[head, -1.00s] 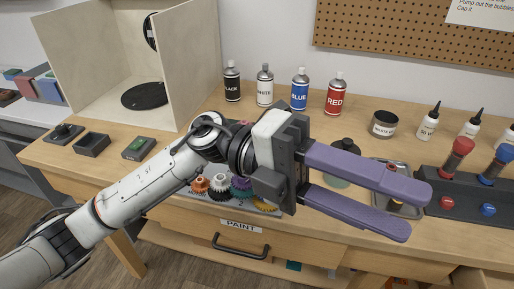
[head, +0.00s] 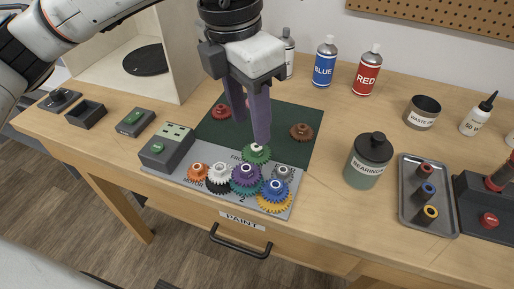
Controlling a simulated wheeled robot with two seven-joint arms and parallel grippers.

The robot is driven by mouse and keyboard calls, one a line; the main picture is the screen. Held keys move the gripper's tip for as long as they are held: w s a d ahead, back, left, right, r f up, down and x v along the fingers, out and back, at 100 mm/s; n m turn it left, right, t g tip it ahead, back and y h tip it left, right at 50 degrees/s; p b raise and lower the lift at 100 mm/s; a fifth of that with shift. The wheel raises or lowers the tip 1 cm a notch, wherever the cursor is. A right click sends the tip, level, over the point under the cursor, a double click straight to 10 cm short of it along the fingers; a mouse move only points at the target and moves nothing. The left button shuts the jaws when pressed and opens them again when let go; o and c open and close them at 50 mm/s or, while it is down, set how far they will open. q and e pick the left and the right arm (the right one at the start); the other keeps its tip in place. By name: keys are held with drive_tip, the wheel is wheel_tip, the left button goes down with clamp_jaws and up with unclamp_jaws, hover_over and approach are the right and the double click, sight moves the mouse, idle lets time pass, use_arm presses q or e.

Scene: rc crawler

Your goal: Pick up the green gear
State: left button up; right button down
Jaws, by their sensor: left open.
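The green gear (head: 257,154) sits near the back edge of the grey gear plate (head: 213,154), behind the purple gear. A peg or hub shows at its middle. My left gripper (head: 251,128) comes in from above with its purple fingers pointing down. It is open and empty. One fingertip is just above or behind the green gear; I cannot tell whether it touches. The other finger is farther left, over the dark green mat. My right gripper is not in view.
Purple (head: 245,173), blue (head: 275,188), white (head: 219,174) and orange (head: 198,172) gears crowd the plate in front. A red gear (head: 221,111) and a brown gear (head: 301,131) lie on the mat (head: 303,152). A bearings jar (head: 368,163) stands right.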

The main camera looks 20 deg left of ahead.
sight(257, 150)
use_arm(q)
drive_tip(key=f, duration=0.4)
drive_tip(key=f+p, duration=0.1)
drive_tip(key=f, duration=0.1)
drive_tip(key=shift+w+d, duration=0.35)
drive_tip(key=shift+w, duration=0.05)
clamp_jaws()
